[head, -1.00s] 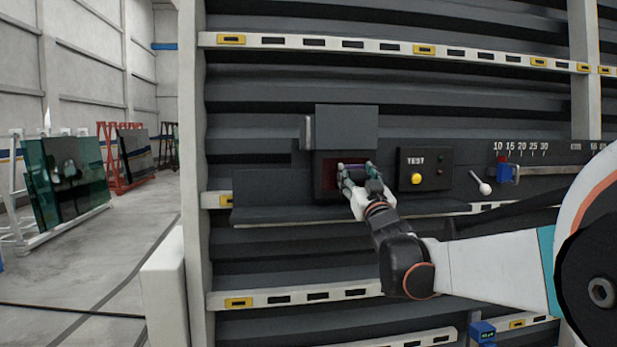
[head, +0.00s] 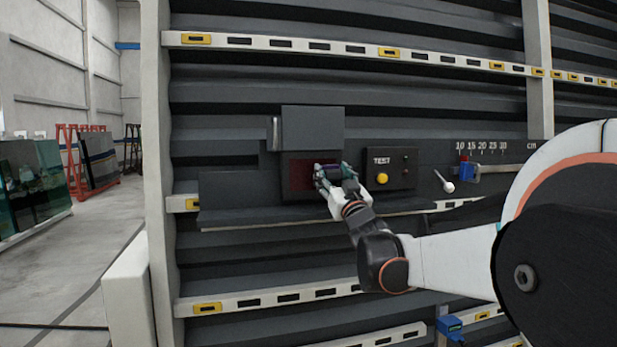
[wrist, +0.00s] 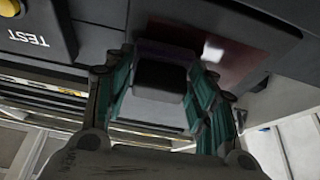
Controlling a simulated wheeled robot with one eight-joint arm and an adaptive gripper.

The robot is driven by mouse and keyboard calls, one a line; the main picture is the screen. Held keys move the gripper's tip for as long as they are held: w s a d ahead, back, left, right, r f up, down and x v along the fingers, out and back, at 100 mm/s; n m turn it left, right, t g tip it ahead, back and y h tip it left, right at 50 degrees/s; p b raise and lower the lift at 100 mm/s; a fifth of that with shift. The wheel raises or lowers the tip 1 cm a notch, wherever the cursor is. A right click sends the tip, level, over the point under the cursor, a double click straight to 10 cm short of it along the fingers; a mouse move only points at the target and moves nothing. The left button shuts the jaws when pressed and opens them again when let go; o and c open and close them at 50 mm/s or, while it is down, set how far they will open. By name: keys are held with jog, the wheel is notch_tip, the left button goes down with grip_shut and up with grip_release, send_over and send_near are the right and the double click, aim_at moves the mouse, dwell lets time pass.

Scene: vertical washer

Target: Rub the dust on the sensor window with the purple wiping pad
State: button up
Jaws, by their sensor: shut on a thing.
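The sensor window (head: 301,174) is a dark red panel set in a dark housing on the washer frame. My gripper (head: 335,177) is at its right side and covers part of it. In the wrist view, my gripper (wrist: 160,78) is shut on the purple wiping pad (wrist: 165,50), with its teal-lined fingers on both sides of the pad's dark block. The pad's purple edge is at or very close to the window face; contact cannot be told. The window (wrist: 235,50) shows a whitish patch (wrist: 213,48) beside the pad, either dust or glare.
A raised grey flap (head: 313,128) is above the window, and a narrow dark ledge (head: 235,218) runs below. A TEST box (head: 388,170) with a yellow button is close on the right. A white-knobbed lever (head: 448,186) and blue slider (head: 465,171) are farther right.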

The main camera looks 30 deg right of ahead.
jog(key=shift+w+a, duration=0.45)
jog(key=shift+a, duration=1.05)
jog(key=shift+w+a, duration=0.4)
jog(key=shift+a, duration=1.15)
jog(key=shift+w+a, duration=0.45)
jog(key=shift+a, duration=1.05)
jog(key=s+a+p, duration=0.1)
jog(key=s, duration=0.5)
jog(key=shift+a, duration=0.3)
jog(key=s, duration=0.1)
jog(key=s+p, duration=0.1)
jog(key=s, duration=0.1)
jog(key=shift+a, duration=0.35)
jog(key=shift+w, duration=0.15)
